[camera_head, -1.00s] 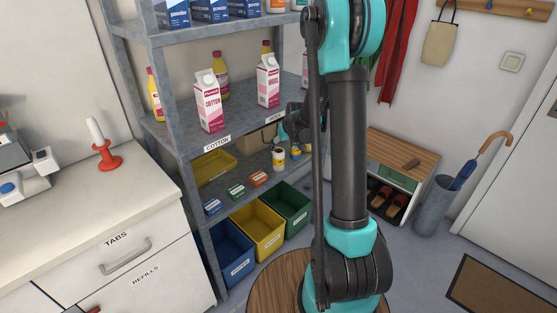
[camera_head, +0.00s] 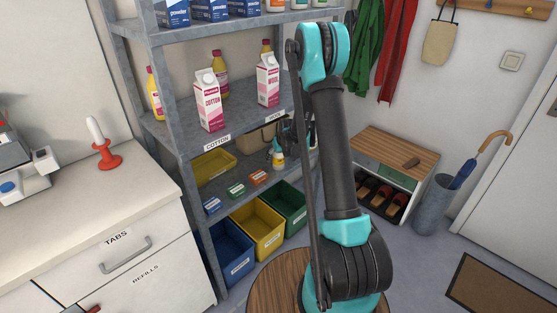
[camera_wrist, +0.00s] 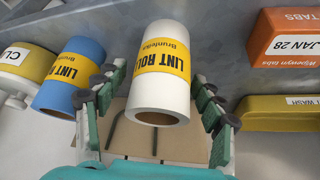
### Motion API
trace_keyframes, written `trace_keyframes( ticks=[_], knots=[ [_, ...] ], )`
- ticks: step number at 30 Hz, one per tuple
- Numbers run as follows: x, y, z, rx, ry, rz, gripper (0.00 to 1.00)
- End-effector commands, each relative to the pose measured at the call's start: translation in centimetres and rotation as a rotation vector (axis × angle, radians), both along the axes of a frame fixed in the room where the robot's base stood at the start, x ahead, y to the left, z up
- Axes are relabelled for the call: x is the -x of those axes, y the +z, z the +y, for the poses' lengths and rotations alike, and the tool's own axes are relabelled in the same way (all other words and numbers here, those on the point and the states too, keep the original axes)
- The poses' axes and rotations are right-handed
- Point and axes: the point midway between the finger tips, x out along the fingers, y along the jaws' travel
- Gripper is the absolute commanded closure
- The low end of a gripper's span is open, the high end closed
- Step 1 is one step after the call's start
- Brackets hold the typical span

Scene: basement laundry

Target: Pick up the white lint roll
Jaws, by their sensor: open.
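The white lint roll (camera_wrist: 162,100) has a yellow band and shows in the wrist view with its open end facing the camera. My gripper (camera_wrist: 160,76) is open, with one finger on each side of the roll. Whether either finger touches it is not clear. A blue lint roll (camera_wrist: 72,75) with the same yellow band is just left of the left finger. In the head view my gripper (camera_head: 303,133) is small and partly hidden at the lower shelf, near a small white and yellow item (camera_head: 278,159).
In the wrist view, an orange box (camera_wrist: 285,38) and a yellow box (camera_wrist: 278,113) are on the right, and a white container (camera_wrist: 25,62) is far left. In the head view, the metal shelf (camera_head: 189,152) holds cartons above and coloured bins below.

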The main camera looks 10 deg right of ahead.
Motion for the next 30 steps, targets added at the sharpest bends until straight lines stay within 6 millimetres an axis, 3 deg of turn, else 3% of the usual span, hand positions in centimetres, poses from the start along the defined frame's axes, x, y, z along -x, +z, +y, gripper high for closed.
trace_keyframes(
  ticks=[6, 14, 27, 30],
  knots=[
    [-1.0, -1.8, 0.2, 0.000, 0.000, 0.000, 0.31],
    [-1.1, -1.9, 0.3, 0.000, 0.000, 0.000, 0.31],
    [-1.1, -1.9, 0.3, 0.000, 0.000, 0.000, 0.83],
    [-1.1, -1.9, 0.3, 0.000, 0.000, 0.000, 0.87]
  ],
)
